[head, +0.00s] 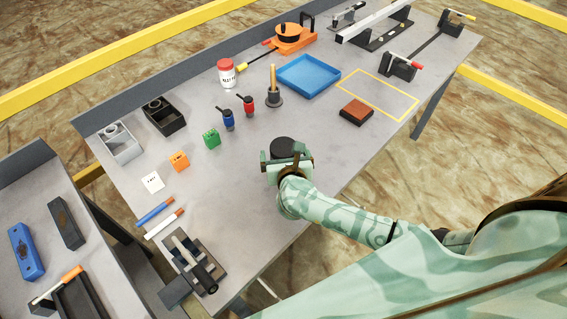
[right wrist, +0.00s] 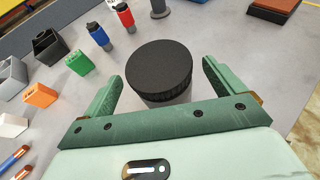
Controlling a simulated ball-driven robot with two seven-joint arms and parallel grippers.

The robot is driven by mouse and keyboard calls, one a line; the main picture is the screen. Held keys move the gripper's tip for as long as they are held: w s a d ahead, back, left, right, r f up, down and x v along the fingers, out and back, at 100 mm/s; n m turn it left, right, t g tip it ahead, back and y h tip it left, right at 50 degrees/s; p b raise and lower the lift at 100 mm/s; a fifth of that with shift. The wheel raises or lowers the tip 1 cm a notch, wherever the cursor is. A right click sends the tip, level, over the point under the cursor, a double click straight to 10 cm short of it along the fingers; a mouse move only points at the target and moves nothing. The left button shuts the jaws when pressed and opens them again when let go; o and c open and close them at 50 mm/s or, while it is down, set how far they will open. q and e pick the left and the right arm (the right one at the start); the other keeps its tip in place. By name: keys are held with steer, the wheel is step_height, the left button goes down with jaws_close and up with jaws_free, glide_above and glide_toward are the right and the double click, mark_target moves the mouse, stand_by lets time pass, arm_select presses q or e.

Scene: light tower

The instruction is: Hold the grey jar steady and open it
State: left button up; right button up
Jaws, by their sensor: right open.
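The grey jar stands upright on the grey workbench, its ribbed black lid (head: 283,147) on top. In the right wrist view the lid (right wrist: 159,68) fills the middle, with a strip of grey jar body (right wrist: 166,101) below it. My right gripper (head: 287,161) is open at the jar's near side. In the right wrist view its two green fingers (right wrist: 164,78) flank the jar, with a visible gap on the right; contact on the left cannot be told. In the head view the gripper hides most of the jar body. My left gripper is not in view.
Green (head: 211,139) and orange (head: 179,161) blocks, blue (head: 228,119) and red (head: 248,106) tools stand left of the jar. A brown block (head: 356,111) and blue tray (head: 308,76) lie beyond it. A clamp-like fixture (head: 193,262) stands at the near left. Bench around the jar is clear.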

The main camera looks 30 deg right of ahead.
steer(key=shift+w+d+f, duration=0.15)
steer(key=shift+w+f, duration=0.1)
steer(key=shift+w, duration=0.25)
steer(key=shift+r, duration=0.15)
steer(key=c, duration=1.7)
